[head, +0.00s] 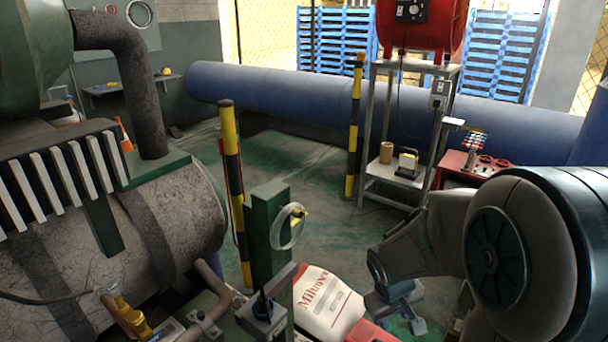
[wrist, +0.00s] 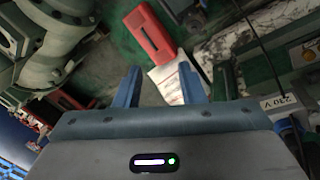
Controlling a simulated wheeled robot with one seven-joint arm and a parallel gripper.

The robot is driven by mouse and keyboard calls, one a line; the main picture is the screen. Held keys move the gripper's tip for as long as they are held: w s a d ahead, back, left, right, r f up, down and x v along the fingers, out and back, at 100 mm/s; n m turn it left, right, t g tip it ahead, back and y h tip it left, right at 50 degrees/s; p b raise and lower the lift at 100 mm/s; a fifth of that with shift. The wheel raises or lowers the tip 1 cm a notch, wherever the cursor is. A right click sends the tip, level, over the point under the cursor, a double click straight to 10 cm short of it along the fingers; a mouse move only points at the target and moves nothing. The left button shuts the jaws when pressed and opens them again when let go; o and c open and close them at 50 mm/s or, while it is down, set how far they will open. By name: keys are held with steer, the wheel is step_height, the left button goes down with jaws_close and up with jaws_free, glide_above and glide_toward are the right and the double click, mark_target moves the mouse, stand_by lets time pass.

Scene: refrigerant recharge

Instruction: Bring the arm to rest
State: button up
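My arm reaches in from the right side of the head view, with its large rounded joint in front. My gripper (head: 397,298) hangs low in the centre right of that view, over the floor to the right of a red and white labelled item. In the wrist view my gripper (wrist: 160,82) shows two blue fingers standing well apart. Nothing is held between them. The floor and part of a white item show beyond the fingers.
The red and white item (head: 328,300) and a green post (head: 268,235) stand close left of my gripper. A metal rack (head: 395,180) and red cart (head: 470,170) stand behind. A red case (wrist: 148,38) lies beyond my fingers. Open green floor (head: 310,170) spans the middle.

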steer(key=s+a+r+m+y+p, duration=0.1)
steer(key=s+r+p, duration=0.3)
steer(key=r, duration=0.4)
steer(key=s+a+r+m+p, duration=0.1)
steer(key=s+r+p, duration=0.3)
steer(key=r, duration=0.5)
steer(key=s+a+r+m+y+p, duration=0.1)
steer(key=s+a+r+m+p, duration=0.1)
steer(key=r, duration=0.6)
steer(key=shift+s+a+r+t+y+p, duration=0.2)
steer(key=shift+s+t+y+p, duration=0.15)
steer(key=shift+s+p, duration=0.75)
steer(key=shift+w, duration=0.1)
